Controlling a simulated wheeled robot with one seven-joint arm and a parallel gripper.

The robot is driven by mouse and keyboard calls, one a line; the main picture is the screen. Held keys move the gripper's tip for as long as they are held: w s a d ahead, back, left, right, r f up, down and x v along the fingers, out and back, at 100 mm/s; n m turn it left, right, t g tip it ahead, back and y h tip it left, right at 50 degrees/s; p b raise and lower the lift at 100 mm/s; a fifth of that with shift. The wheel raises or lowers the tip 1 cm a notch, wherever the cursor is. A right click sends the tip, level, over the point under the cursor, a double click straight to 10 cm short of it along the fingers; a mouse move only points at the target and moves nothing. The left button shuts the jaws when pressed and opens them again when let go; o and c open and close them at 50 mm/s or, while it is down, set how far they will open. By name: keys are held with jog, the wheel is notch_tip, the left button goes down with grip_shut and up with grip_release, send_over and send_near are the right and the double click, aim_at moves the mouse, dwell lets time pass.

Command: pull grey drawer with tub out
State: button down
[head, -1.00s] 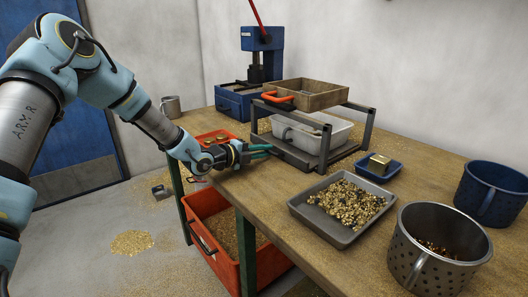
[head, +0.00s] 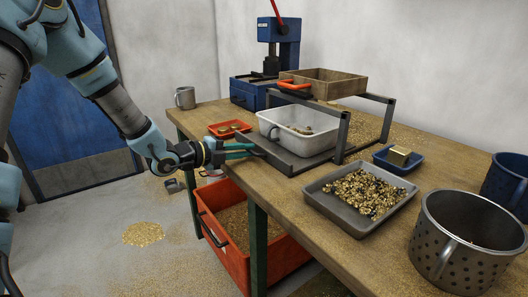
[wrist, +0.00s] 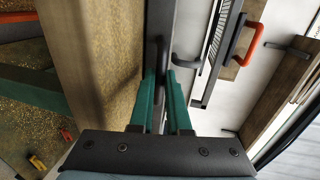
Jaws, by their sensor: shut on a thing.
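The grey drawer (head: 290,164) stands partly out of the dark metal rack (head: 343,138) on the bench, toward the bench's front edge. The white tub (head: 312,146) sits on the drawer, with a few small brass-coloured bits in it. Much of the tub is clear of the wooden tray above. My gripper (head: 254,150) reaches in from the left, its green fingers shut on the drawer's dark handle. In the wrist view, the fingers (wrist: 165,78) close around the handle (wrist: 161,55) at the drawer's front; the fingertips partly hide it.
The wooden tray (head: 330,88) with an orange handle tops the rack. A red dish (head: 229,136) lies left of the drawer, and a grey tray of brass chips (head: 325,203) lies to its right. A red-orange bin (head: 225,248) stands below the bench edge.

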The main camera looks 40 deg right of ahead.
jog(key=f+b+v, duration=0.1)
jog(key=v, duration=0.8)
jog(key=shift+a+f+b, duration=0.15)
jog(key=shift+f+b, duration=0.25)
jog(key=shift+f, duration=0.05)
jog(key=c, duration=0.9)
grip_release()
jog(key=b+v, duration=0.1)
jog(key=v, duration=1)
